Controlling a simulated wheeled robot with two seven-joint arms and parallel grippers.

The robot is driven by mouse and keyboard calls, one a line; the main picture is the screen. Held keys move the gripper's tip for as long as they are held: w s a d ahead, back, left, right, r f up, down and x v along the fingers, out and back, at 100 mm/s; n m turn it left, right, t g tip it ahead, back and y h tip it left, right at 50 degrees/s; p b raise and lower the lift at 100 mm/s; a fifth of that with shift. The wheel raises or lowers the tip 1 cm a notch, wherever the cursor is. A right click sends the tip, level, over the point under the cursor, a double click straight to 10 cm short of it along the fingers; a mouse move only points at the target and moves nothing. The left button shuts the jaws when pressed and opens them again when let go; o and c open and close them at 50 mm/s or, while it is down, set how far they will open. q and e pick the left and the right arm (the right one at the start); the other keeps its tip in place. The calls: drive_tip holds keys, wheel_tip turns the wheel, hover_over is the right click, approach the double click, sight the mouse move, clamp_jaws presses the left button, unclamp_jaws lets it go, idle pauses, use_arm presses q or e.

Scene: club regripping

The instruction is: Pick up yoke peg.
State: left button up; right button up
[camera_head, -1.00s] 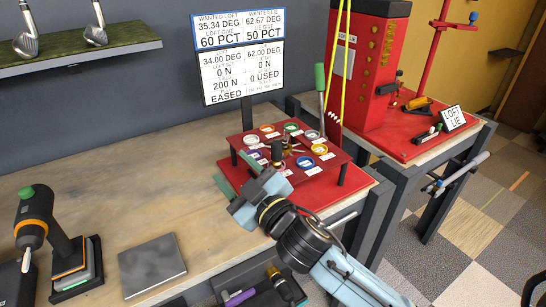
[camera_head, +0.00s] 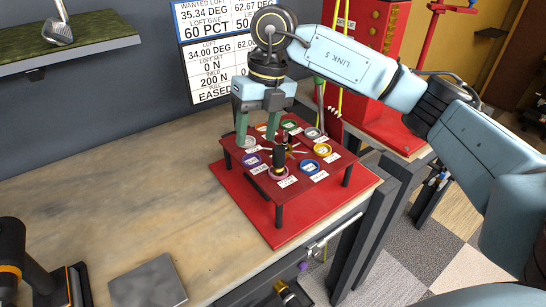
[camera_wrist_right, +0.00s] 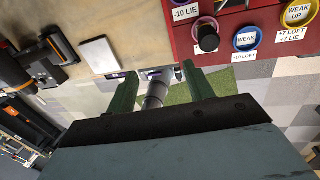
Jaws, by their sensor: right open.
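A dark upright peg (camera_head: 278,157), which I take for the yoke peg, stands on the small raised red rack (camera_head: 327,177) near a pink ring. In the right wrist view a black-topped peg (camera_wrist_right: 207,38) shows at a purple-pink ring, beyond the right-hand finger. My right gripper (camera_head: 258,130) is open with its green fingers pointing down over the rack's left rear part, apart from the peg. In the wrist view my right gripper (camera_wrist_right: 155,84) has nothing clearly held between its fingers. My left gripper is not in view.
Several coloured rings with labels surround the peg, including a blue one (camera_head: 309,166) and a yellow one (camera_head: 322,150). A grey plate (camera_head: 147,283) lies on the wooden bench (camera_head: 165,180). A sign board (camera_head: 207,55) and the red machine (camera_head: 372,40) stand behind.

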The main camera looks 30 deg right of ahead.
sight(279, 159)
drive_tip(key=d, duration=0.2)
drive_tip(key=d+r+m+h, duration=0.1)
drive_tip(key=d+h, duration=0.1)
drive_tip(key=d, duration=0.1)
drive_tip(key=shift+w+d+r, duration=0.25)
drive_tip(key=shift+w+d, duration=0.05)
wheel_tip(279, 159, down, 7)
drive_tip(key=shift+r, duration=0.1)
drive_tip(key=shift+w+d+f+p, duration=0.15)
drive_tip(key=shift+f+p, duration=0.25)
drive_tip(key=shift+f, duration=1.05)
drive_tip(key=shift+w+a+f+p, duration=0.1)
drive_tip(key=shift+f+p, duration=0.3)
drive_tip(key=shift+f, duration=1.05)
clamp_jaws()
drive_tip(key=shift+r, duration=0.1)
